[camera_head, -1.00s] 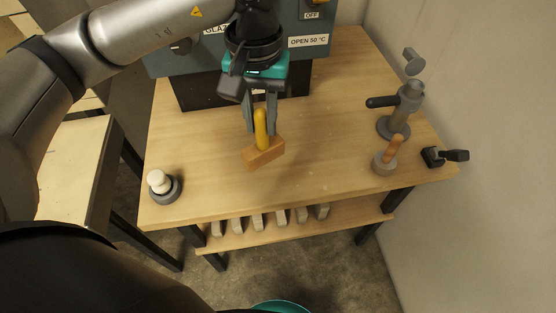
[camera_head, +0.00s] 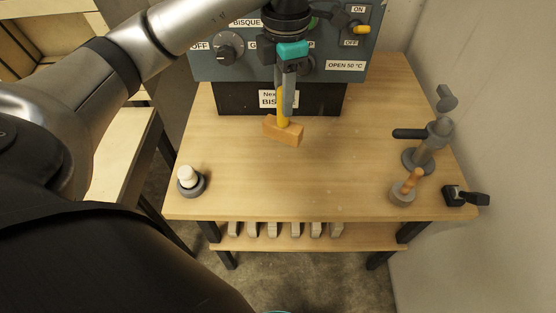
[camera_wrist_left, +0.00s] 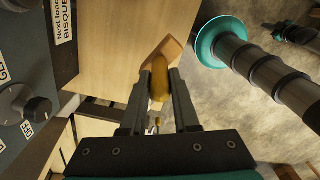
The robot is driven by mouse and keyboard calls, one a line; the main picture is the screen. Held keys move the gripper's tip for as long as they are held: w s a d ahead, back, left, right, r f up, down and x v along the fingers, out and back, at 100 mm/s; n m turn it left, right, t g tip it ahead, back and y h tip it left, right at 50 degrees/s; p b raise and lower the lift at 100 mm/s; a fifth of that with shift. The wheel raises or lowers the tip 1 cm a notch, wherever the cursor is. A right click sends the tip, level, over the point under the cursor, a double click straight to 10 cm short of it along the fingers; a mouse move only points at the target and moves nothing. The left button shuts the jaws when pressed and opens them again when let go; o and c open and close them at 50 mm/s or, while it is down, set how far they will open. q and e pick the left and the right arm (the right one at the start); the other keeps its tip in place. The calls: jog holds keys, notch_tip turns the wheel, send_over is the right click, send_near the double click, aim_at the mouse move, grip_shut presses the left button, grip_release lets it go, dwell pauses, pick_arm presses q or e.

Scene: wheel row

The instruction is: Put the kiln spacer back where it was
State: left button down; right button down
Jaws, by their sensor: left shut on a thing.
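The kiln spacer (camera_head: 285,132), an orange block with a yellow upright handle, hangs from my left gripper (camera_head: 285,95) in front of the kiln's control panel. The gripper is shut on the yellow handle, with the block below the fingers. In the left wrist view the handle (camera_wrist_left: 159,80) sits between both fingers, and part of the orange block (camera_wrist_left: 172,50) shows beyond it. The block appears to be above the table; the exact gap cannot be told.
The wooden table (camera_head: 320,180) is clear in its middle. A grey cup with a white knob (camera_head: 189,180) stands front left. A grey stand (camera_head: 430,145), a wooden-handled tool (camera_head: 404,190) and a black clamp-like piece (camera_head: 464,196) stand at right. Several grey blocks (camera_head: 294,230) line the lower shelf.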

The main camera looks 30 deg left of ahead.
pick_arm(q)
jog(key=n, duration=0.2)
jog(key=a+n, duration=0.1)
jog(key=n, duration=0.1)
jog(key=shift+w+a+r, duration=0.1)
jog(key=shift+w+r, duration=0.1)
jog(key=shift+r, duration=0.1)
jog(key=shift+a+n, duration=0.1)
jog(key=shift+n, duration=0.3)
jog(key=shift+f, duration=0.4)
notch_tip(320, 180, down, 19)
jog(key=b, duration=0.1)
jog(key=shift+b, duration=0.35)
jog(key=shift+f, duration=0.2)
jog(key=c, duration=0.7)
grip_release()
jog(key=shift+o, duration=0.2)
